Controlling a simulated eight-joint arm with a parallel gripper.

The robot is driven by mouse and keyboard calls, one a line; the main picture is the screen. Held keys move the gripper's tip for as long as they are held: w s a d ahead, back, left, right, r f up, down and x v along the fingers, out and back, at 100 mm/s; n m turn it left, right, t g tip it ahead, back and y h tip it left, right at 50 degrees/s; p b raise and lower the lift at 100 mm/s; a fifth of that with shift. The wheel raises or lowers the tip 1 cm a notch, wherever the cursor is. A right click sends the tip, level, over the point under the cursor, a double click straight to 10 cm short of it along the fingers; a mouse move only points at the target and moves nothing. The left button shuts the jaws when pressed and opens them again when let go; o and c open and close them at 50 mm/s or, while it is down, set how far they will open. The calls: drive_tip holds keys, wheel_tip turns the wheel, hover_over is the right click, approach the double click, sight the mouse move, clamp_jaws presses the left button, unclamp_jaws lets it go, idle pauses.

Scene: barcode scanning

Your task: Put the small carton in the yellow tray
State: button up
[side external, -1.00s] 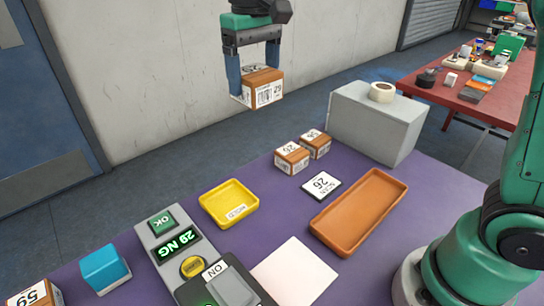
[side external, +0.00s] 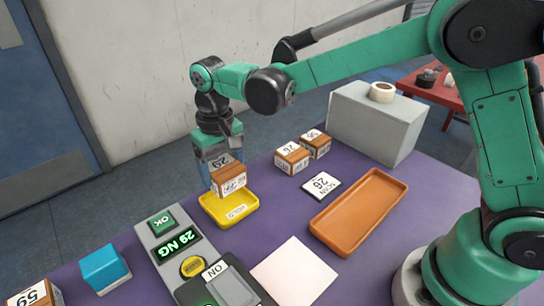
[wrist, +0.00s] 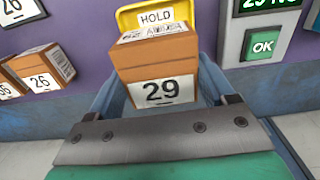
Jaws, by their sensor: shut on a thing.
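The small carton (side external: 229,180) is brown with white labels, and its number 29 reads clearly in the wrist view (wrist: 160,91). My gripper (side external: 216,172) is shut on it, with a blue finger on each side of the carton in the wrist view. The carton is held over the yellow tray (side external: 236,215), covering its back part. I cannot tell whether the carton touches the tray floor. The tray's HOLD label shows beyond the carton in the wrist view (wrist: 157,17).
Two cartons marked 26 (side external: 291,158) and 36 (side external: 316,144) stand right of the tray. A SCAN 26 card (side external: 321,186), an orange tray (side external: 322,231) and a grey box (side external: 368,128) lie further right. A console (side external: 178,243) reads 29 NG. A blue block (side external: 104,268) stands left.

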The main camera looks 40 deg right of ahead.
sight(225, 165)
drive_tip(key=shift+f, duration=2.8)
drive_tip(key=shift+f, duration=0.15)
drive_tip(key=o, duration=1.3)
wheel_tip(225, 165, up, 11)
drive_tip(key=shift+r, duration=0.2)
drive_tip(key=shift+s+d+r, duration=0.1)
drive_tip(key=shift+d+r, duration=0.1)
drive_tip(key=shift+r, duration=0.4)
drive_tip(key=s+d+t, duration=0.7)
drive_tip(key=s+d, duration=0.4)
drive_tip(key=shift+s+d+f, duration=0.2)
drive_tip(key=shift+f, duration=0.15)
